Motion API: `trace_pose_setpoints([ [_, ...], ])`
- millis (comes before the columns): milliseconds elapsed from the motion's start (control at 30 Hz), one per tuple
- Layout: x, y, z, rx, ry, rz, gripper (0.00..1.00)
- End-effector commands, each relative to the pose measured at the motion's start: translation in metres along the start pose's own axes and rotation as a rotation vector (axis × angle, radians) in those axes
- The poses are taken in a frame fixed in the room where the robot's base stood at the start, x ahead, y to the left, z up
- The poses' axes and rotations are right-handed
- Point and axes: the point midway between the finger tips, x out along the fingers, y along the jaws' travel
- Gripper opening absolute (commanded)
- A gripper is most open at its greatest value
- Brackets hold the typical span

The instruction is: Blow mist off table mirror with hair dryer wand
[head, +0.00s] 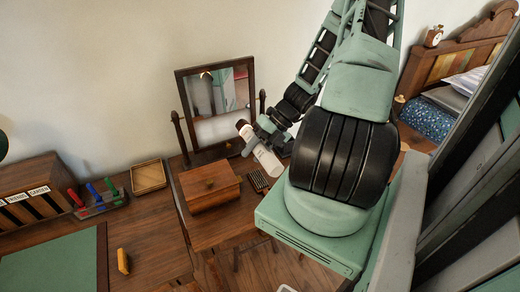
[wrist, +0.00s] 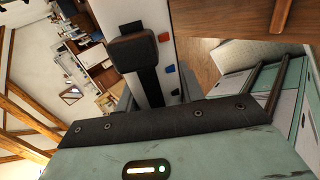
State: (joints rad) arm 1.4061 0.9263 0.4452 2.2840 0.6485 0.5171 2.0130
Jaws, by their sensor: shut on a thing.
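The table mirror (head: 180,82) stands upright in a dark wood frame between two posts at the back of a wooden table. Its glass reflects parts of the room; I cannot tell how much mist is on it. My gripper (head: 266,141) is shut on the white hair dryer wand (head: 265,158), just in front of the mirror's lower right. The wand is tilted, its dark-tipped end towards the upper left. In the wrist view a dark finger (wrist: 135,52) crosses the white wand (wrist: 153,90), which has red and blue buttons. The wand's outlet is not clear there.
A wooden box (head: 211,188) sits on the table below the mirror, with a small dark slatted item (head: 258,181) beside it. A shallow tray (head: 149,177), colored markers (head: 92,194) and a yellow object (head: 123,261) lie on the left desk. A bed (head: 430,118) is at right.

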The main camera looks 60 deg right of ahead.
Motion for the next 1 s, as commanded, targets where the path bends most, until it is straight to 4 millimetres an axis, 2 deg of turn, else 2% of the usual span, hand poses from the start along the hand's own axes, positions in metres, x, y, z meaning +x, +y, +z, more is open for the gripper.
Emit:
trace_pose_setpoints([
  [1000, 0.040, 0.040, -0.001, -0.003, 0.002, 0.001, 0.01],
])
